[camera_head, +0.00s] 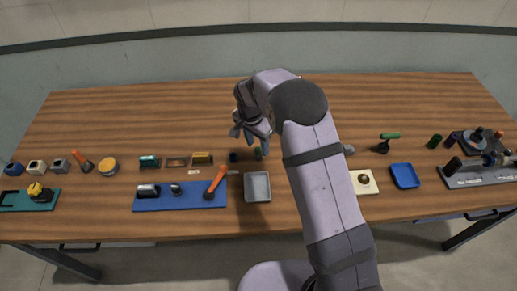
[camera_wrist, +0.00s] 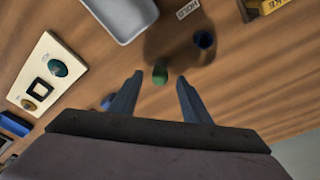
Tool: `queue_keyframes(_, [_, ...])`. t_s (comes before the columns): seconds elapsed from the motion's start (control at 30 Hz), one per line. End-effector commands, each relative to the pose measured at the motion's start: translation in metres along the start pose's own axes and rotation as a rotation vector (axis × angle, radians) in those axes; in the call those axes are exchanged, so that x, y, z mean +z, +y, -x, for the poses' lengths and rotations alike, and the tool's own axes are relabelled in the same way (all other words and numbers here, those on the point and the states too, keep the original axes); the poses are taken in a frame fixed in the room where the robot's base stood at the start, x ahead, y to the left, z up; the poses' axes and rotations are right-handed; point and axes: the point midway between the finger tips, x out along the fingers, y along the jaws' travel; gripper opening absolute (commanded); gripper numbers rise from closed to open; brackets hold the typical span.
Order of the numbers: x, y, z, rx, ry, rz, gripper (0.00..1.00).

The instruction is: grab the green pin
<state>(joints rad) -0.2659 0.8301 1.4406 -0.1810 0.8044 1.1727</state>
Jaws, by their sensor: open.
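The green pin (camera_wrist: 160,73) is a small rounded green piece standing on the wooden table. In the wrist view it lies ahead of and between my two fingertips, not touching either. In the head view the green pin (camera_head: 258,153) shows just below my gripper (camera_head: 250,138). My gripper is open and empty, with its fingers pointing down toward the table; it also shows in the wrist view (camera_wrist: 160,80). A dark blue cup-like piece (camera_wrist: 204,40) stands to the right of the pin in the wrist view; it also shows in the head view (camera_head: 233,157).
A grey tray (camera_head: 257,199) lies in front of the pin; it also shows in the wrist view (camera_wrist: 87,4). A blue board (camera_head: 165,205) with an orange-handled lever (camera_head: 216,180) lies left. A cream plate (camera_head: 352,187) and blue tray (camera_head: 405,176) lie right. The table behind is clear.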

Motion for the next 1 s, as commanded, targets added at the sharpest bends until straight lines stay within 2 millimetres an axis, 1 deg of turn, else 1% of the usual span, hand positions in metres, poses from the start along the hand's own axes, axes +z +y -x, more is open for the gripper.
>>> queue_keyframes(0.1, [0.0,0.001,-0.011,0.002,-0.001,0.0,0.43])
queue_keyframes(0.2, [0.0,0.001,-0.016,0.001,0.0,0.0,0.43])
queue_keyframes(0.43, [0.0,0.001,-0.017,0.0,0.0,0.0,0.43])
queue_keyframes(0.47, [0.0,0.001,-0.017,0.0,0.0,0.0,0.39])
queue_keyframes(0.5, [0.0,0.001,-0.017,0.0,0.0,0.0,0.29])
queue_keyframes(0.57, [0.0,0.001,-0.017,0.0,0.0,0.0,0.15])
queue_keyframes(0.6, [0.0,0.001,-0.017,0.0,0.0,0.0,0.05])
queue_keyframes(0.63, [0.0,0.001,-0.017,0.0,0.0,0.0,0.0])
queue_keyframes(0.9, [0.0,0.0,-0.016,-0.001,0.0,0.0,0.0])
queue_keyframes(1.0, [-0.001,0.0,-0.013,-0.002,0.001,0.0,0.0])
